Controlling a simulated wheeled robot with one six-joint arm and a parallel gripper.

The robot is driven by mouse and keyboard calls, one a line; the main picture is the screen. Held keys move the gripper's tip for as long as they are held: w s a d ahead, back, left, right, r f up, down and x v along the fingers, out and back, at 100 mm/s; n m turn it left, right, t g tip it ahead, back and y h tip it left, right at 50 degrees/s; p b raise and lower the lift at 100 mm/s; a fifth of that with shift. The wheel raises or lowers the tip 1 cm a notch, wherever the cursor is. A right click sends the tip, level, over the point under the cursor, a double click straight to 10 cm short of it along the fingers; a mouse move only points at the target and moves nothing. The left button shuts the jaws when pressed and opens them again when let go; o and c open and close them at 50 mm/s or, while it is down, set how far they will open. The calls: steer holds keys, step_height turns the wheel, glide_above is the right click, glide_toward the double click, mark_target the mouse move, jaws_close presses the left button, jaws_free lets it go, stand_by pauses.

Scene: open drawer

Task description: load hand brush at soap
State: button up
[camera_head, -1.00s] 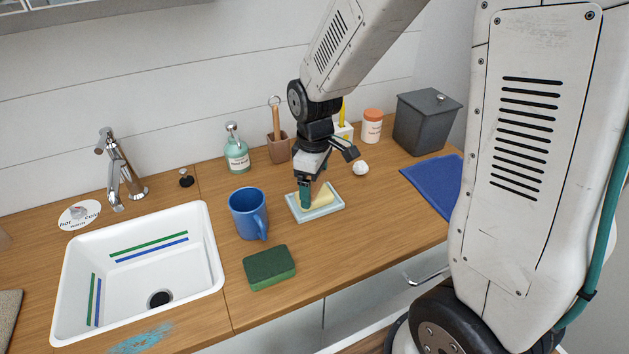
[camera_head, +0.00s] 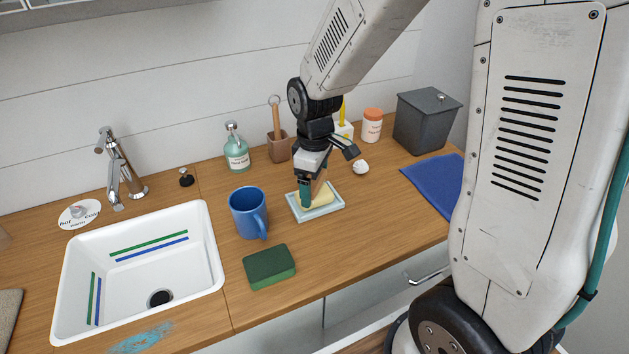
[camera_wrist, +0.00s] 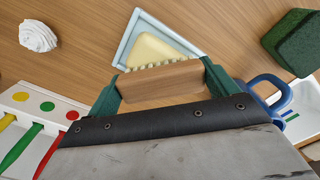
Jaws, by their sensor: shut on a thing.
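My gripper (camera_head: 312,186) is low over the soap dish, with its green fingers shut on the hand brush. In the wrist view, the brush (camera_wrist: 160,81) is a wooden block between the two fingers, with a row of pale bristles along its far edge. The bristles are at the pale yellow soap (camera_wrist: 150,50); they look to be touching it or just over it. The soap sits in a light blue dish (camera_wrist: 124,47), which also shows in the head view (camera_head: 324,212). In the head view, the gripper hides much of the brush and part of the soap.
A blue mug (camera_head: 247,212) and a green sponge (camera_head: 269,267) stand left of the dish. A white crumpled lump (camera_head: 361,167) lies to its right. A soap bottle (camera_head: 236,150), a brown holder (camera_head: 279,145) and a white jar (camera_head: 372,127) stand behind. A white sink (camera_head: 140,262) is at left.

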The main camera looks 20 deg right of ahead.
steer(key=shift+r, duration=3.35)
